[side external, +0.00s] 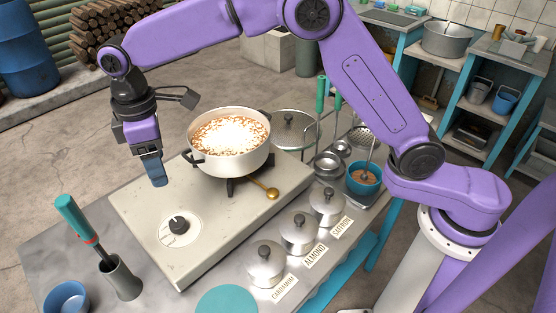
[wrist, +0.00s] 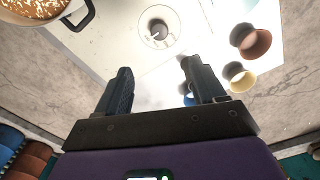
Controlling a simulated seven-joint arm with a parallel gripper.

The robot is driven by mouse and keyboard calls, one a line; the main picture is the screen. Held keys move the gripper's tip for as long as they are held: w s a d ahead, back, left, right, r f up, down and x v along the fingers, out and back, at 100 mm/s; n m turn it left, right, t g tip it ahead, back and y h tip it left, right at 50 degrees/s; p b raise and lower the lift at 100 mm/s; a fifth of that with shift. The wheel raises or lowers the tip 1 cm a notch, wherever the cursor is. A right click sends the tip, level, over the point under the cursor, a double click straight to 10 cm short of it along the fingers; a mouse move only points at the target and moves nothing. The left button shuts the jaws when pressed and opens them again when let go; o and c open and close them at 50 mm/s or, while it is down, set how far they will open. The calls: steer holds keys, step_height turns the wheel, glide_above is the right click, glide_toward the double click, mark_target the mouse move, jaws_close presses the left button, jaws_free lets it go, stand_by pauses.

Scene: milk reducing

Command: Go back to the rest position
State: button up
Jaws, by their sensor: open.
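My gripper (side external: 153,170) hangs above the far left edge of the stove, left of the pot, with its fingers pointing down. In the wrist view my gripper (wrist: 155,85) has its two dark fingers spread apart with nothing between them. The white pot (side external: 230,158) stands on the burner, filled with a white, foamy liquid with orange-brown patches near its rim. The pot also shows at the upper left of the wrist view (wrist: 85,14). The stove (side external: 145,225) has a round dark knob (side external: 179,225), also seen in the wrist view (wrist: 157,31).
A teal-handled tool (side external: 75,217) stands in a grey holder (side external: 121,278) beside a blue bowl (side external: 66,298). Lidded jars (side external: 299,232) line the front right. A glass lid (side external: 293,130) lies behind the pot. Open floor lies beyond the table.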

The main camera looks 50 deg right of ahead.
steer(key=s+d, duration=3)
steer(key=shift+s+f+m, duration=0.15)
steer(key=shift+f+m, duration=0.25)
